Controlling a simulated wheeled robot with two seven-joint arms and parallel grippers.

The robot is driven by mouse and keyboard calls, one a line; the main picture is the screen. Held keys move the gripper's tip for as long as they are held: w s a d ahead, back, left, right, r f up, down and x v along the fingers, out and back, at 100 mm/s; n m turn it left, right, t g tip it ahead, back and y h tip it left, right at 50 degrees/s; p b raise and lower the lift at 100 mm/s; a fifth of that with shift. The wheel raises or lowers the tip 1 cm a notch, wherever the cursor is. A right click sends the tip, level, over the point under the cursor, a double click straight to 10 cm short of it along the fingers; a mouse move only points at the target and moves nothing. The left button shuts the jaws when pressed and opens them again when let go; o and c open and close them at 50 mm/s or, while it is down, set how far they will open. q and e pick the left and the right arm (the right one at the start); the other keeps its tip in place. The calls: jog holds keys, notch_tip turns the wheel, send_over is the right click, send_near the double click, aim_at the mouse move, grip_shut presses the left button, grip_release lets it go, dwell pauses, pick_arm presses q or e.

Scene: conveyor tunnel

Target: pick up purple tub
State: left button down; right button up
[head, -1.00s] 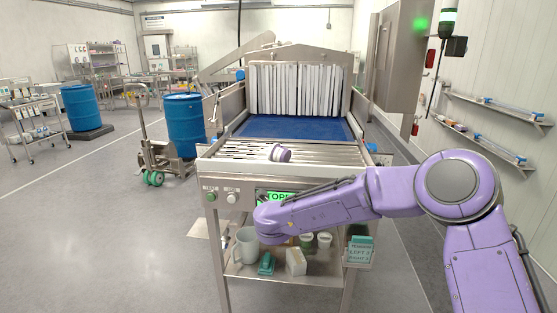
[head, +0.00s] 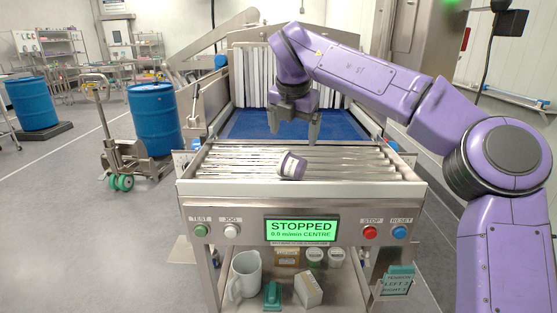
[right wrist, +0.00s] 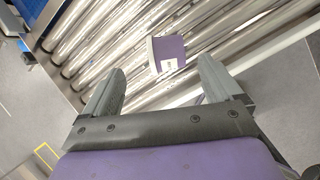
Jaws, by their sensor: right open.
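The purple tub (head: 292,166) lies tipped on its side on the steel rollers near the front of the conveyor. It has a whitish end and a small label. My right gripper (head: 294,136) is open and empty, pointing down above the rollers, just behind and above the tub. In the right wrist view the tub (right wrist: 168,53) shows ahead of the open fingers (right wrist: 160,82), roughly between them and apart from both. My left gripper is not in view.
The roller bed (head: 350,160) leads back to a blue belt (head: 262,124) and a strip curtain (head: 248,85). A front panel (head: 300,230) has buttons and a display reading STOPPED. A shelf below holds a jug (head: 246,272) and boxes. Blue drums (head: 157,120) stand left.

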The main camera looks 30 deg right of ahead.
aim_at(295, 157)
jog(key=f, duration=0.1)
jog(key=d+f, duration=0.1)
jog(key=f, duration=0.1)
jog(key=shift+s+f, duration=0.1)
jog(key=shift+s, duration=0.05)
jog(key=shift+s+d+f, duration=0.15)
jog(key=shift+d+f, duration=0.05)
jog(key=shift+f, duration=0.1)
jog(key=f, duration=0.1)
jog(key=w+f, duration=0.1)
jog(key=f, duration=0.1)
jog(key=w+f, duration=0.1)
jog(key=shift+w+f+p, duration=0.15)
jog(key=shift+f+p, duration=0.2)
jog(key=shift+p, duration=0.05)
jog(key=shift+d+f, duration=0.2)
jog(key=shift+f, duration=0.1)
jog(key=c, duration=1.1)
